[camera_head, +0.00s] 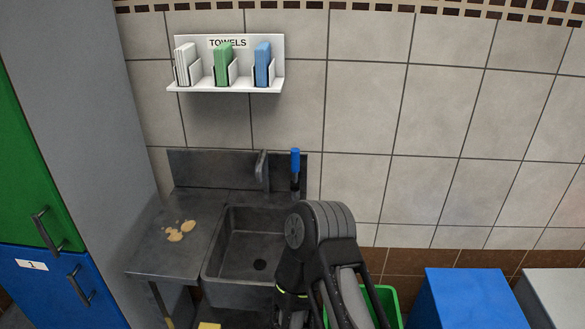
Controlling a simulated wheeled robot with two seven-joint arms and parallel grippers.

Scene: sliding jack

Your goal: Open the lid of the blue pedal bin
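The blue pedal bin (468,297) stands at the lower right, between a green bin and a pale grey one. I see its flat blue top, which looks shut, and a little of its side; its front and pedal are below the picture. One of my dark arms rises from the bottom edge just right of the middle, in front of the sink, and bends down again. Its lower end leaves the picture, so no gripper fingers show. My other arm is not in view.
The green bin (386,302) is partly behind my arm. The grey bin (556,292) is at the right edge. A metal sink (215,258) with a stained drainboard stands left of the middle. A towel shelf (225,87) hangs above. Green and blue cabinet doors (50,290) are at left.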

